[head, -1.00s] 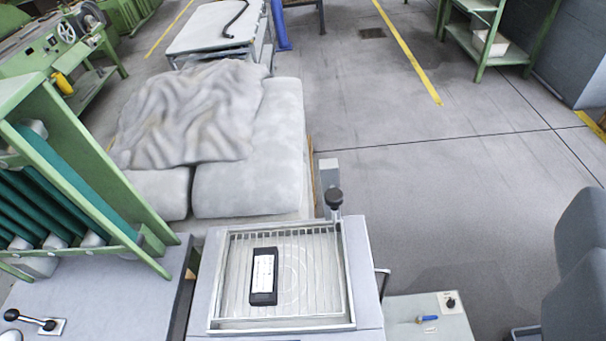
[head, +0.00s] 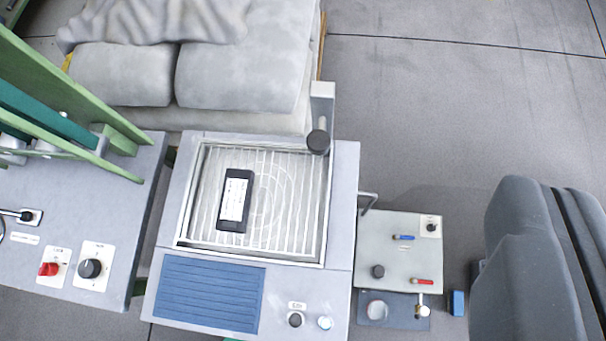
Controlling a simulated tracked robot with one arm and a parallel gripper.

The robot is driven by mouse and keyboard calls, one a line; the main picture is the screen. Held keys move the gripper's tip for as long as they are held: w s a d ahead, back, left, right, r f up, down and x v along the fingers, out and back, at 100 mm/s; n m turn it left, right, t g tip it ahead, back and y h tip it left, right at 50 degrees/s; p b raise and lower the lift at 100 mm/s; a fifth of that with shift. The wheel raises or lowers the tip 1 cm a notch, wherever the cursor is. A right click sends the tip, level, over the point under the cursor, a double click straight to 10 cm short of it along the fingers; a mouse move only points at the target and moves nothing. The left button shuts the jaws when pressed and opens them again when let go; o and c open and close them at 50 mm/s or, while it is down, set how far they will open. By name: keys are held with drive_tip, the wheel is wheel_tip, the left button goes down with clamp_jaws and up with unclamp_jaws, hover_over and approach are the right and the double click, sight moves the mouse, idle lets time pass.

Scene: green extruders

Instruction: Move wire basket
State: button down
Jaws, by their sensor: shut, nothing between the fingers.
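A shallow square wire grid tray (head: 285,200) with a pale metal rim is set into the top of a grey machine; it is the only thing here that resembles a wire basket. A black, flat device with a white label (head: 235,200) lies on its wires, left of the middle. Curved wire rings show to the right of the device. My gripper does not show in this view, so its place relative to the tray cannot be seen.
A post with a dark knob (head: 318,140) stands at the tray's upper right corner. A blue ribbed pad (head: 208,292) lies in front. A control box (head: 398,250) and a dark grey seat-like object (head: 530,270) are at right. Padded grey blocks (head: 245,70) lie behind. Floor upper right is clear.

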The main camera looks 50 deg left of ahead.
drive_tip(key=w+a+f+n+g+p, duration=0.5)
drive_tip(key=w+a+f+p, duration=0.2)
drive_tip(key=w+f, duration=0.1)
drive_tip(key=n+g+p, duration=0.5)
drive_tip(key=p, duration=0.4)
approach(321, 141)
drive_tip(key=shift+w+d+f, duration=0.1)
drive_tip(key=shift+w+f, duration=0.05)
drive_tip(key=shift+f, duration=0.15)
drive_tip(key=shift+p+x, duration=0.4)
drive_tip(key=shift+x, duration=2.95)
